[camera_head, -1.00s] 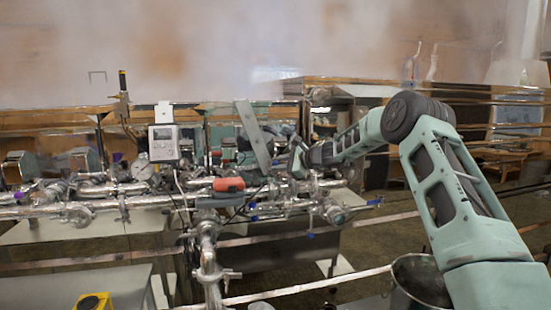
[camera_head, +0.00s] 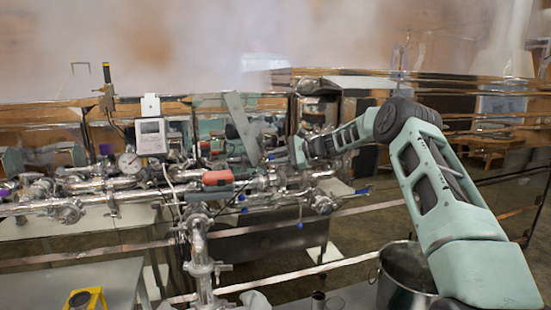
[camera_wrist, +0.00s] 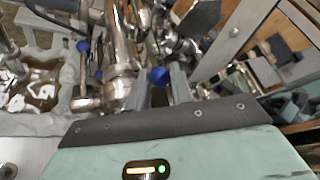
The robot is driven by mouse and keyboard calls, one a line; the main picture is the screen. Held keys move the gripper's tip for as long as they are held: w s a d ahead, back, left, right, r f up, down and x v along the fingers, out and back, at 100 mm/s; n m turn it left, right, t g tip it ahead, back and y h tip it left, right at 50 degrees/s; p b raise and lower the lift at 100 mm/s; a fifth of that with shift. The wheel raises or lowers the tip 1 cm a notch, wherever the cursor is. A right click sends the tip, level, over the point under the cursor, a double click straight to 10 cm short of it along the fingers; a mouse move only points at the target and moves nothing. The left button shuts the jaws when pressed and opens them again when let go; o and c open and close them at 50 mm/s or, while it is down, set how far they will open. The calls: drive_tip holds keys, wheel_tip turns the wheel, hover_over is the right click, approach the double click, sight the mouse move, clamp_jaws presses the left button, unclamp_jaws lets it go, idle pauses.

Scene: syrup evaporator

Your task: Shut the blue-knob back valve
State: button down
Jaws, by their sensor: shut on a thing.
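My gripper (camera_wrist: 160,88) shows in the wrist view with its two grey fingers on either side of a blue knob (camera_wrist: 158,76). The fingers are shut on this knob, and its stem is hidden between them. In the head view my gripper (camera_head: 289,154) reaches left to the back of the steel pipework, beside a slanted grey plate. Other blue knobs show at the front of the pipes, one at the right end (camera_head: 363,190) and one hanging below (camera_head: 299,225). I cannot tell the valve's exact angle.
Steel pipes (camera_head: 130,182) with a red handle (camera_head: 217,178), a dial gauge (camera_head: 130,163) and a white meter (camera_head: 151,136) lie left of my gripper. A slanted grey plate (camera_head: 242,128) stands close by. A metal pot (camera_head: 408,272) is at the lower right. Steam fills the top.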

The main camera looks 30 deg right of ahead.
drive_tip(key=c, duration=1.5)
unclamp_jaws()
drive_tip(key=b+v, duration=0.6)
drive_tip(key=v, duration=1.1)
drive_tip(key=shift+d, duration=0.2)
drive_tip(key=shift+s, duration=0.15)
drive_tip(key=shift+c, duration=0.3)
